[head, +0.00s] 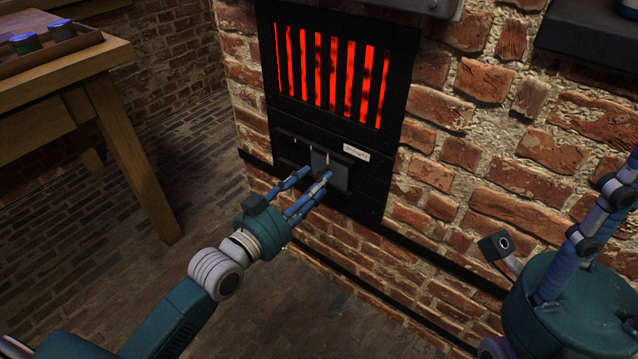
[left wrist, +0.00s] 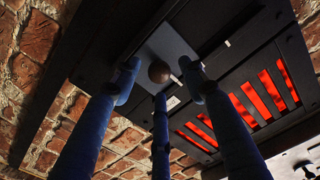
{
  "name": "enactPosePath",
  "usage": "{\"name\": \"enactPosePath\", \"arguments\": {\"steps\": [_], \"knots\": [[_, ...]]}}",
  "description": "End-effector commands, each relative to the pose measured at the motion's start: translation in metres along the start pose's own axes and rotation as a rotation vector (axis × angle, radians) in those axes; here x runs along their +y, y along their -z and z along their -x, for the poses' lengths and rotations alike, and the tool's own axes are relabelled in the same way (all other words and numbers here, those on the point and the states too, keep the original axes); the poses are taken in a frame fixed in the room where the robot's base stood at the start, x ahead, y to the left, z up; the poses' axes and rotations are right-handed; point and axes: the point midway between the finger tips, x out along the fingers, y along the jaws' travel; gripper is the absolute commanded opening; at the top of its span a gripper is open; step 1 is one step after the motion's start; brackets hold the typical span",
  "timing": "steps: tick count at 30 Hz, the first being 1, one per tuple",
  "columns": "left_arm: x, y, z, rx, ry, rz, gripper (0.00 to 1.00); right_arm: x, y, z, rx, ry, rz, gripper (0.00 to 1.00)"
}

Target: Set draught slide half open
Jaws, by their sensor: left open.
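The draught slide is a dark grey plate (head: 338,174) low on the black stove front, under the glowing grate. A small white label (head: 356,152) sits just above and right of it. In the left wrist view a round brown knob (left wrist: 159,72) stands out from the plate (left wrist: 172,45). My left gripper (head: 314,180) is open, its three blue fingers reaching toward the plate. In the wrist view its fingertips surround the knob; I cannot tell whether they touch it. The fingers hide the knob in the head view. My right gripper (head: 600,215) is partly cut off at the right edge.
The grate (head: 330,75) glows red above the slide, set in a brick wall (head: 460,180). A wooden table (head: 60,90) with a tray of jars (head: 62,30) stands at the left. A dark shelf (head: 590,35) is at upper right. The brick floor (head: 190,165) beside the stove is clear.

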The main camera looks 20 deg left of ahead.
Motion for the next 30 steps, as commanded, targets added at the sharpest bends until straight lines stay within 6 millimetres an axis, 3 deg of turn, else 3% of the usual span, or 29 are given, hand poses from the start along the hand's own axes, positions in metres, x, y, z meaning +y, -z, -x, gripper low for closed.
{"name": "enactPosePath", "arguments": {"steps": [6,15,16,22,30], "knots": [[0.000,-0.001,-0.021,0.000,0.001,0.001,0.43,-0.001,0.001,-0.003,0.022,0.009,0.003,0.40],[0.000,0.000,-0.023,-0.002,0.000,0.000,0.43,-0.001,0.001,-0.004,0.024,0.010,0.003,0.40],[0.000,0.000,-0.023,-0.002,0.000,0.000,0.41,-0.001,0.001,-0.004,0.024,0.010,0.003,0.40],[0.000,0.000,-0.023,-0.001,0.000,0.000,0.01,-0.001,0.001,-0.004,0.024,0.010,0.003,0.40],[-0.001,0.001,-0.023,0.001,0.001,0.000,0.00,-0.001,0.001,-0.005,0.024,0.010,0.003,0.40]]}}
